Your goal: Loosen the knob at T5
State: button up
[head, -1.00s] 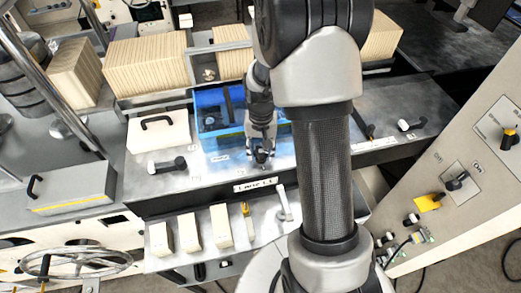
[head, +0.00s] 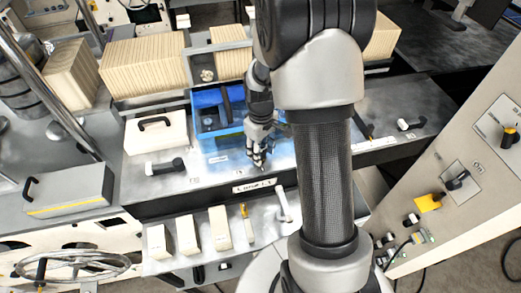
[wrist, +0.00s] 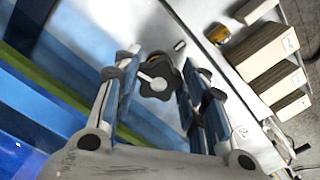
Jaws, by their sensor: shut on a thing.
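A black lobed knob with a pale metal centre (wrist: 158,76) shows in the wrist view between the fingertips of my gripper (wrist: 155,78). The two blue-padded fingers stand on either side of it, and my gripper is shut on it. In the head view my gripper (head: 257,160) points down at the front part of the grey metal deck (head: 212,178), just behind a white label plate (head: 254,186). There the knob is mostly hidden by the fingers. I cannot read a T5 mark in either view.
A blue open box (head: 208,100) lies behind my gripper. A black-and-white lever (head: 165,167) lies to the left, another (head: 410,124) to the right. Several cream blocks (head: 219,227) stand on the lower front shelf. A control panel (head: 470,165) stands at the right.

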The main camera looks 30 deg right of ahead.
jog(key=shift+s+f+n, duration=0.2)
jog(key=shift+s+n, duration=0.05)
jog(key=shift+n, duration=0.35)
jog(key=o, duration=1.1)
jog(key=shift+w+r, duration=0.15)
jog(key=shift+w, duration=0.05)
